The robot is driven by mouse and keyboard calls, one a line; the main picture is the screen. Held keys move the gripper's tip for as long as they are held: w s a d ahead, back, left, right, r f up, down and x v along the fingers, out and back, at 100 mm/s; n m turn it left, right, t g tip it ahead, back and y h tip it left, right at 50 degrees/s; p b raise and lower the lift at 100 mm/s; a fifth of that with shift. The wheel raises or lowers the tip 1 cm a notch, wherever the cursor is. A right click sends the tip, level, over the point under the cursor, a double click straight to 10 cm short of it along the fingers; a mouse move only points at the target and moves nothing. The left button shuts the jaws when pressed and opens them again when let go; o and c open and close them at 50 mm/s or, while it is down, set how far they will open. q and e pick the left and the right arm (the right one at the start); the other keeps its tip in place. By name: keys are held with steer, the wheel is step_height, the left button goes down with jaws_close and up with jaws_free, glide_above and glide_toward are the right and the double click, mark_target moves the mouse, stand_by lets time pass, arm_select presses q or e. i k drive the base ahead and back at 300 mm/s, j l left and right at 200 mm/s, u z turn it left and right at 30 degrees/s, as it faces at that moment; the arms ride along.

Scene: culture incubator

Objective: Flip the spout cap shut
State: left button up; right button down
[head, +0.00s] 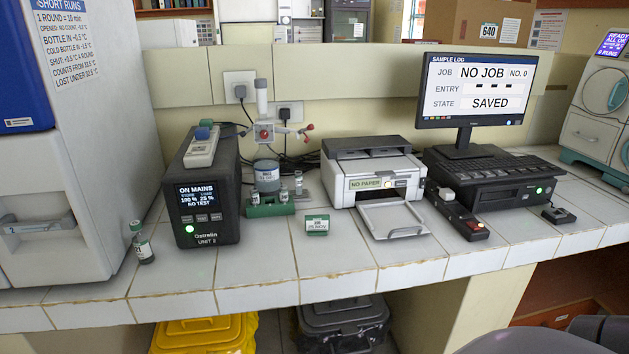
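A bottle-top dispenser (264,128) with a white upright plunger and a red knob stands on a grey labelled bottle (266,176) at the back of the bench, left of the printer. A thin arm reaches right from its head and ends in a small red part (309,127), which looks like the spout cap. The red part appears tilted beside the arm's end; it is too small to tell exactly how it sits. Neither of my grippers is in view.
A green rack (270,206) with small vials stands before the bottle, with a green-labelled box (317,225) nearby. A black power unit (203,195) is left, a printer (372,175) right. A vial (142,243) stands far left. The tiled front edge (290,270) is mostly clear.

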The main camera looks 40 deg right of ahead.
mark_target(311, 127)
steer(key=z, duration=0.75)
